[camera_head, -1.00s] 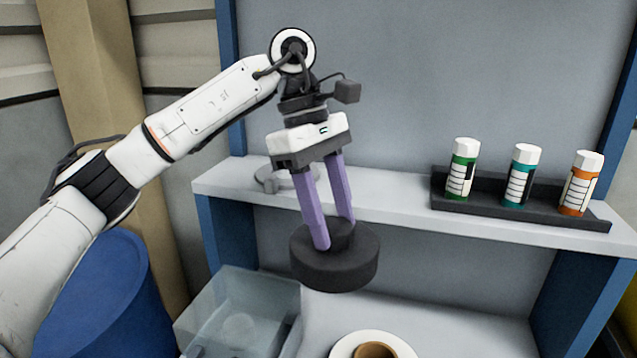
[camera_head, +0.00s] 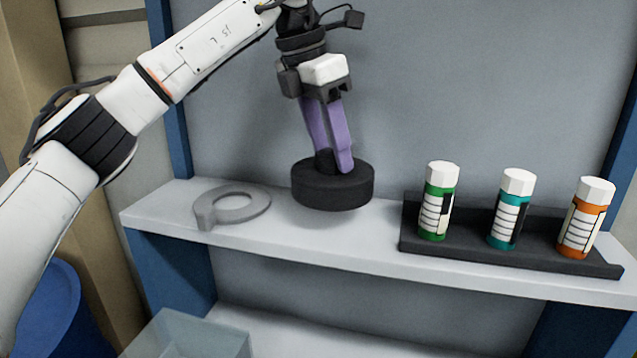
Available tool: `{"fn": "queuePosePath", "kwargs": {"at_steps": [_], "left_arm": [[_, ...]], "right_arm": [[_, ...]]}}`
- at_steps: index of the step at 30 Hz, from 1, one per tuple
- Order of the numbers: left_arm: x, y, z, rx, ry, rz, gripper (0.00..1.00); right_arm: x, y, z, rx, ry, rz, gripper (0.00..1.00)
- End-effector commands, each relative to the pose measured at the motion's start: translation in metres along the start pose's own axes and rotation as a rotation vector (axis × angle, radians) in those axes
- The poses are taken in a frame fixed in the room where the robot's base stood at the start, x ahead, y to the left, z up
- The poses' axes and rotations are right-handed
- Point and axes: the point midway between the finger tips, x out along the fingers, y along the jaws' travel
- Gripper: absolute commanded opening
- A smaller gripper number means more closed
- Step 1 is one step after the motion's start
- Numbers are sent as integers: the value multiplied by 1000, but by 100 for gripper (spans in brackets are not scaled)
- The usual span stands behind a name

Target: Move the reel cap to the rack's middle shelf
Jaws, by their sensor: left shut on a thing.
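The reel cap (camera_head: 333,186) is a thick dark disc with a raised knob on top. My left gripper (camera_head: 336,163) has purple fingers shut on that knob, pointing down. It holds the cap roughly level over the pale shelf (camera_head: 305,240) of the blue-sided rack (camera_head: 168,270). The cap is between a grey ring and a black tray. Whether the cap's underside touches the shelf I cannot tell; it looks slightly above it. My right gripper does not show.
A flat grey ring with a tab (camera_head: 232,205) lies on the shelf at left. A black tray (camera_head: 410,240) at right holds a green, a teal (camera_head: 509,210) and an orange bottle. Below are a clear bin (camera_head: 190,340) and a lower shelf. A blue drum (camera_head: 60,310) stands at lower left.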

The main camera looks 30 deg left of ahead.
Motion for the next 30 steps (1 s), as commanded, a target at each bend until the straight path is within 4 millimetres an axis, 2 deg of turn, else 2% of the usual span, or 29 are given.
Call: {"fn": "queuePosePath", "kwargs": {"at_steps": [8,13,23,24,27,30], "left_arm": [[24,0,-7,1,-2,-1,19],[46,0,-15,2,-1,-1,19],[51,-1,-15,2,-4,-1,19],[52,-1,-16,2,-1,-1,47],[52,-1,-16,2,-2,-1,64],[52,-1,-16,2,-2,-1,64]], "right_arm": [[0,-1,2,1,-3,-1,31],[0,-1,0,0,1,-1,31],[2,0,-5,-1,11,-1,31],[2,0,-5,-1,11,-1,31],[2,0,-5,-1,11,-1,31],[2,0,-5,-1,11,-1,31]]}}
